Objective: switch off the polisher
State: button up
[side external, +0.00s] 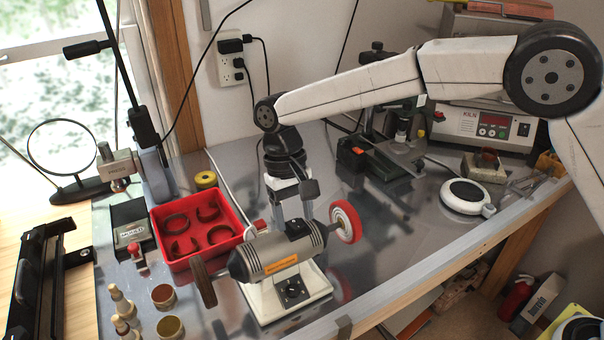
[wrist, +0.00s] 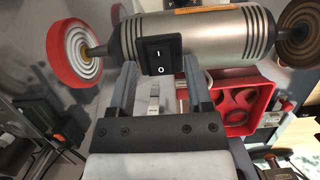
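The polisher (side external: 278,252) is a grey ribbed motor on a white base, with a brown wheel (side external: 203,283) at its left end and a red-rimmed white wheel (side external: 345,222) at its right. Its motor (wrist: 215,38) crosses the top of the wrist view. A black rocker switch (wrist: 160,56), marked I and O, sits on the motor; which side is pressed I cannot tell. My gripper (wrist: 160,70) is open and empty, its fingers apart to either side of the switch. In the side view my gripper (side external: 294,207) points down just above the motor; contact cannot be told.
A red tray (side external: 166,262) with ring-shaped pieces stands left of the polisher. Small bottles (side external: 122,305) and round jars (side external: 163,297) stand at the front left. A kiln controller (side external: 487,124) is at the back right, with a round white device (side external: 463,197) before it.

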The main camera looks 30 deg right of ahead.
jog(key=v, duration=0.7)
jog(key=shift+r, duration=0.35)
jog(key=shift+w, duration=0.15)
jog(key=s+d+f+t, duration=0.2)
jog(key=s+d+f, duration=0.4)
jog(key=s+d, duration=0.3)
jog(key=s+d+f+t, duration=0.3)
jog(key=s+d+f, duration=0.3)
jog(key=d, duration=0.9)
jog(key=s, duration=0.2)
jog(key=shift+s+d+f+t, duration=0.2)
jog(key=shift+s+d+t, duration=0.1)
jog(key=shift+s, duration=0.1)
